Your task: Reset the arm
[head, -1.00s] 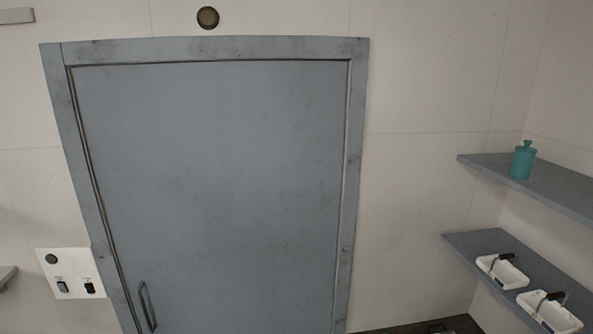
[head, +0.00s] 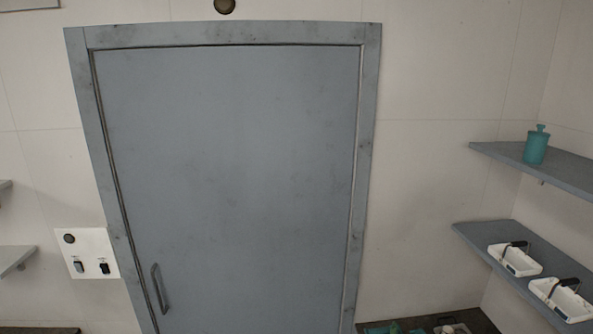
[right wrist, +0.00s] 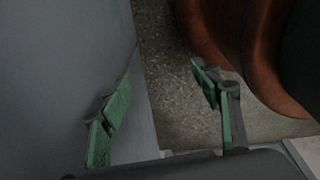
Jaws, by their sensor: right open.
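My right gripper (right wrist: 165,125) shows in the right wrist view with its two green-padded fingers spread wide apart. Nothing is between them; below lies a speckled grey-brown surface. Neither of my grippers nor arms shows in the head view. The head view faces a closed grey door (head: 235,180) with a handle (head: 159,289) at its lower left.
In the right wrist view a grey panel (right wrist: 60,70) stands close on the left and a curved red-brown object (right wrist: 270,60) on the right. In the head view, shelves at right hold a teal bottle (head: 536,147) and white trays (head: 515,259). A switch panel (head: 88,254) is left of the door.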

